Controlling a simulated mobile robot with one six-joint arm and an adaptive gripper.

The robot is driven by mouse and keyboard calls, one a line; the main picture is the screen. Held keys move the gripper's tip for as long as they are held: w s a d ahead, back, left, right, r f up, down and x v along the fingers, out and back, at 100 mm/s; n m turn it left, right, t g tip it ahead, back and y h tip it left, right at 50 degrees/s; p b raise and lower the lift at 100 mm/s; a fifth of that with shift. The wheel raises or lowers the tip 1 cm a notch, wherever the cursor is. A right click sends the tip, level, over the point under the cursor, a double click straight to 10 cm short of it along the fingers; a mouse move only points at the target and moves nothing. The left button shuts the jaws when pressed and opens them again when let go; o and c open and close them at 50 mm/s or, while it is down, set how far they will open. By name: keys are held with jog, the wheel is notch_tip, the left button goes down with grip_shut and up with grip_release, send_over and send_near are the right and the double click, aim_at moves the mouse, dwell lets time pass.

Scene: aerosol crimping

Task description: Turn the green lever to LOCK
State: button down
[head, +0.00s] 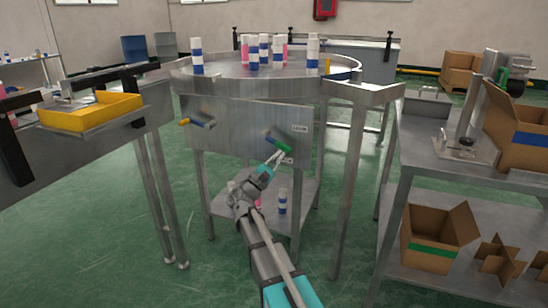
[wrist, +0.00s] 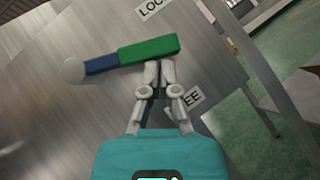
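The green lever (head: 280,145) is on the metal front panel under the round table. In the wrist view the green handle (wrist: 148,50) continues into a blue part and a pale round knob at left. The handle points between the LOCK label (wrist: 154,8) above and a lower label (wrist: 187,100), partly hidden by my finger, showing "EE". My gripper (head: 278,155) is at the handle from below. In the wrist view its fingertips (wrist: 159,66) are close together at the handle's lower edge, seemingly touching it. The handle does not appear clamped between them.
A second lever (head: 197,122) with an orange end is on the same panel at left. Several white-and-blue cans (head: 254,60) stand on the round table. A yellow tray (head: 90,110) is on the left bench. A shelf with cardboard boxes (head: 440,238) stands at right.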

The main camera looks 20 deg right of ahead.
jog(key=shift+s+d+r+n+t+p, duration=0.25)
jog(key=shift+d+r+n+t+p, duration=0.15)
jog(key=shift+r+n, duration=0.25)
jog(key=shift+s+d+r+n+t+p, duration=0.25)
jog(key=shift+r+n+t+p, duration=0.15)
jog(key=shift+r+n+t, duration=0.15)
jog(key=shift+r, duration=0.1)
jog(key=shift+f, duration=0.2)
jog(key=b, duration=1.1)
send_near(285, 148)
notch_tip(285, 148, down, 5)
jog(key=s+d, duration=0.2)
jog(key=shift+s+d+f, duration=0.1)
jog(key=shift+d, duration=0.05)
